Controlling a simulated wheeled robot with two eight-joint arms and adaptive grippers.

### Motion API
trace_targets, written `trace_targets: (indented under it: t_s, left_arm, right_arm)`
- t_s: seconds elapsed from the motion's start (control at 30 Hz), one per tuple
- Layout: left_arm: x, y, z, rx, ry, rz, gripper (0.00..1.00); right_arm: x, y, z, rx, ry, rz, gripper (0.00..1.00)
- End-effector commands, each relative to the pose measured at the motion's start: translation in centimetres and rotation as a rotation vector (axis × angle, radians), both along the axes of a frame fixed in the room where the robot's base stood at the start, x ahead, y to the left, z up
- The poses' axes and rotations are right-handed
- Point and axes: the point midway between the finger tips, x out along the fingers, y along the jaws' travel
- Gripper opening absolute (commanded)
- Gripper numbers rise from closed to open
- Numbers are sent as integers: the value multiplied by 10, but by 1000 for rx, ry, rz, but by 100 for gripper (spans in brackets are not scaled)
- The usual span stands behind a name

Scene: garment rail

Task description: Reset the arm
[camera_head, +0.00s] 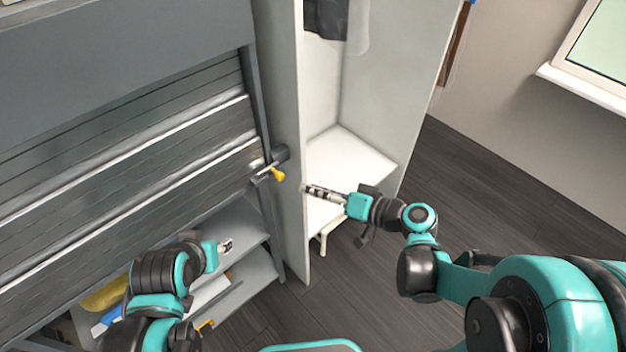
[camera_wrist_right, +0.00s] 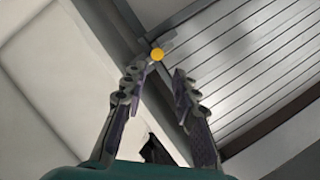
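My right gripper (camera_head: 306,189) reaches left in the head view, in front of the white open wardrobe. In the right wrist view, its two fingers (camera_wrist_right: 162,76) stand apart with nothing between them. My left gripper (camera_head: 226,246) is at the lower left in front of the grey shelves. Its fingers are too small to tell their opening.
The grey slatted shutter (camera_head: 120,180) fills the left side. The white wardrobe (camera_head: 382,70) has a dark garment (camera_head: 325,18) hanging at its top. Shelves (camera_head: 240,290) below the shutter hold a yellow item (camera_head: 104,296). Dark floor (camera_head: 490,190) is clear at the right.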

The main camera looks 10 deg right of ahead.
Motion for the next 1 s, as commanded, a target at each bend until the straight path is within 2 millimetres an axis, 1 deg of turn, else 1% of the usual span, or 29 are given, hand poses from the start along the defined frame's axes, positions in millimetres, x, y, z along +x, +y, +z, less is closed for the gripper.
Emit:
trace_targets:
  t_s: [0.27,0.37,0.47,0.57,0.7,0.8,0.9,1.0]
  left_arm:
    - [0,0,0,0,0,0,42]
    - [0,0,0,0,0,0,42]
    - [0,0,0,0,0,0,42]
    - [0,0,0,0,0,0,42]
    - [0,0,0,0,0,0,42]
    - [0,0,0,0,0,0,42]
    - [0,0,0,0,0,0,42]
    - [0,0,0,0,0,0,42]
  right_arm:
    - [-1,1,-1,-12,9,-1,28]
    - [-7,1,-8,-69,51,-8,28]
    - [-21,-4,-20,-187,127,-30,28]
    - [-40,-19,-31,-346,207,-74,28]
    - [-69,-52,-38,-568,278,-161,28]
    - [-86,-77,-35,-700,295,-224,28]
    - [-98,-97,-30,-799,293,-277,28]
    - [-106,-110,-25,-857,289,-310,28]
